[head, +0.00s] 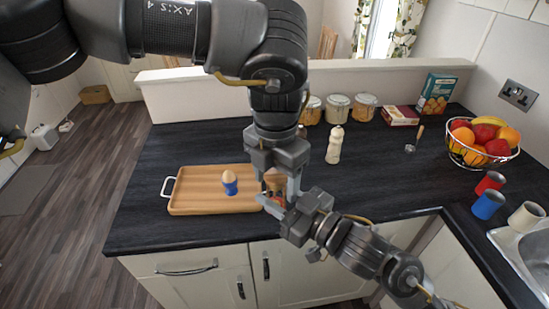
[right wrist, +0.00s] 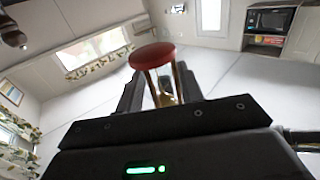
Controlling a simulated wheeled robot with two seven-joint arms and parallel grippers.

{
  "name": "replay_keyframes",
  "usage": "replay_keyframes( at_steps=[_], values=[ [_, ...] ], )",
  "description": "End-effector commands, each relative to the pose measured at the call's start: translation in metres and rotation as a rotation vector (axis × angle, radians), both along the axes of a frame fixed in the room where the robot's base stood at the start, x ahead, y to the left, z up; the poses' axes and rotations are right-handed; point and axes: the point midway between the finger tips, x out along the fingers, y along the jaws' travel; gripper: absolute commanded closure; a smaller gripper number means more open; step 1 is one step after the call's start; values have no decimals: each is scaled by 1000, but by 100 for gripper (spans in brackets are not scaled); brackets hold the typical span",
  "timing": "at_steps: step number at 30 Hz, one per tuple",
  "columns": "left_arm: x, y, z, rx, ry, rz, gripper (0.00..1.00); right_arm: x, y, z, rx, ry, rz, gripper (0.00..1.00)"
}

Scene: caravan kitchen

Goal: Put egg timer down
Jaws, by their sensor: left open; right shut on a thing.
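In the head view my right gripper (head: 278,204) reaches in from the lower right, over the front of the counter by the tray's right end. Only a small brownish-red part of the timer (head: 274,180) shows there, mostly hidden. My left gripper (head: 276,188) points down from above with its fingers apart around that spot; whether it touches the timer is unclear.
A wooden tray (head: 196,205) holds a brown egg in a blue cup (head: 230,187). Behind stand a cream mill (head: 335,145), several jars (head: 337,108) and boxes (head: 436,95). A fruit basket (head: 483,141), cups (head: 488,204) and sink (head: 520,243) are right. Dark counter (head: 375,185) is clear mid-right.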

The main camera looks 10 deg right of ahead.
Motion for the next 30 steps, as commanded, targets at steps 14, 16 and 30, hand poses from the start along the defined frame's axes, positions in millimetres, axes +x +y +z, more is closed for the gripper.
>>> replay_keyframes(
  at_steps=[14,16,30],
  values=[
    [0,0,-38,-1,-1,0,37,0,0,0,1,-1,0,86],
    [0,0,-38,-1,-1,0,37,0,0,0,1,-1,0,86],
    [0,0,-38,-1,-1,0,83,0,0,0,1,-1,0,86]
  ],
)
